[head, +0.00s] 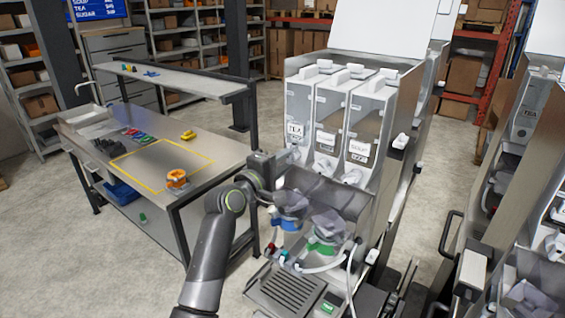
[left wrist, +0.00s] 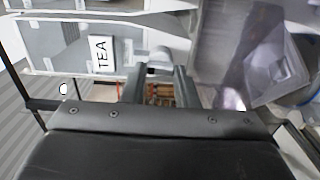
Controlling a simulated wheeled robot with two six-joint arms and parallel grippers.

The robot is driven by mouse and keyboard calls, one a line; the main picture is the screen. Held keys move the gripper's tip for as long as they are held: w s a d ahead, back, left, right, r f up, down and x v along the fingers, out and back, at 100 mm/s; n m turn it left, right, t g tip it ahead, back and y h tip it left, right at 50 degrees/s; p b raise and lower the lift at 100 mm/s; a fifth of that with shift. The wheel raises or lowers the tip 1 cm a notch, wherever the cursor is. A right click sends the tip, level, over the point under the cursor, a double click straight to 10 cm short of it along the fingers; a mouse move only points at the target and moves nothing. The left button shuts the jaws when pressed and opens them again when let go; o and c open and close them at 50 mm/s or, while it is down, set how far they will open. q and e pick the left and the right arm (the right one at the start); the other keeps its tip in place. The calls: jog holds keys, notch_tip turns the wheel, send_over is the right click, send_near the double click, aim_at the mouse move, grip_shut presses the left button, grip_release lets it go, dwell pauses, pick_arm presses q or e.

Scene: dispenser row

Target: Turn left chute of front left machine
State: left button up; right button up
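The front left machine (head: 335,75) has three clear-fronted canisters side by side. Its left canister (head: 298,105) carries a TEA label, which also shows in the left wrist view (left wrist: 101,55). The left chute (head: 294,154) is a white spout low on that canister. My left gripper (head: 270,170) is at the machine's left front, close to this chute. In the left wrist view the fingers (left wrist: 160,82) stand apart, with the white chute knob (left wrist: 157,58) at their tips. I see no clear grip on it. My right gripper is not in view.
Below the chutes are clear funnels with blue (head: 290,224) and green (head: 320,246) parts and a drip grate (head: 287,290). A metal worktable (head: 220,155) stands left, with an orange object (head: 177,179). Another machine row (head: 535,150) is at the right.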

pick_arm(q)
jog(key=o, duration=0.5)
jog(key=shift+f, duration=0.1)
jog(key=shift+c, duration=0.2)
